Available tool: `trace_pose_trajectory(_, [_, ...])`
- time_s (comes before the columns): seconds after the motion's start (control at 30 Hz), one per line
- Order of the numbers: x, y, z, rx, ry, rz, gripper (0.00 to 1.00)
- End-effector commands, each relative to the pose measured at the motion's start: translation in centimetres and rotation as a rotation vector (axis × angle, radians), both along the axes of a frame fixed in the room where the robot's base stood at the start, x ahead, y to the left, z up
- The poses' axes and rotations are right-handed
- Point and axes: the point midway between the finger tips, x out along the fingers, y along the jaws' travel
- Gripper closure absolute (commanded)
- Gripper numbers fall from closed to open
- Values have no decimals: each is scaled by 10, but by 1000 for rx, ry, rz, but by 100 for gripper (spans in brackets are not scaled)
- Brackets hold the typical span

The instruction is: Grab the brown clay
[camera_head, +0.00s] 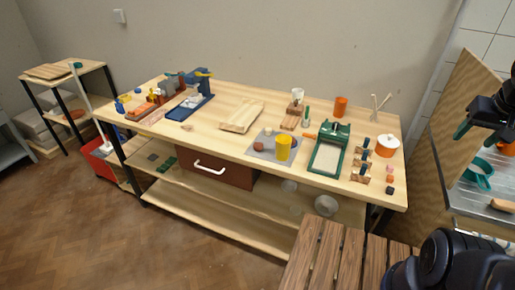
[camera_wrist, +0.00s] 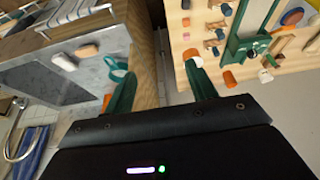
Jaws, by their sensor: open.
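A small rounded reddish-brown lump (camera_head: 259,146), which looks like the brown clay, sits on a grey mat (camera_head: 254,154) at the front middle of the long wooden table. It is beside a yellow cup (camera_head: 283,149) and a pale ball. I cannot make out this lump in the wrist view. My gripper (camera_head: 484,132) is at the far right, raised and well away from the lump. Its green fingers are apart with nothing between them, as the wrist view also shows (camera_wrist: 160,70). A tan-orange piece (camera_head: 503,205) lies on a metal counter below my gripper; its material is unclear.
The long table (camera_head: 225,140) also holds a green-framed tray (camera_head: 328,158), a white-lidded orange pot (camera_head: 387,146), a blue tool stand and small blocks. A slatted wooden surface (camera_head: 335,255) is in front. An upright wooden panel (camera_wrist: 143,50) stands between the metal counter (camera_wrist: 60,85) and table.

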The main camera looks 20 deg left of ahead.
Motion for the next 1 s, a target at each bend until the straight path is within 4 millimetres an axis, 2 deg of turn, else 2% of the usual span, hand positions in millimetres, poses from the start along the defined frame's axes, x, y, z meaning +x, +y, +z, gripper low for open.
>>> trace_pose_trajectory(0.17, [27, 18, 8, -20, 27, 90, 44])
trace_pose_trajectory(0.47, [94, 81, 18, -75, 85, 329, 44])
trace_pose_trajectory(0.77, [150, 167, 10, -128, 137, 571, 44])
trace_pose_trajectory(1.0, [181, 250, -10, -167, 176, 765, 44])
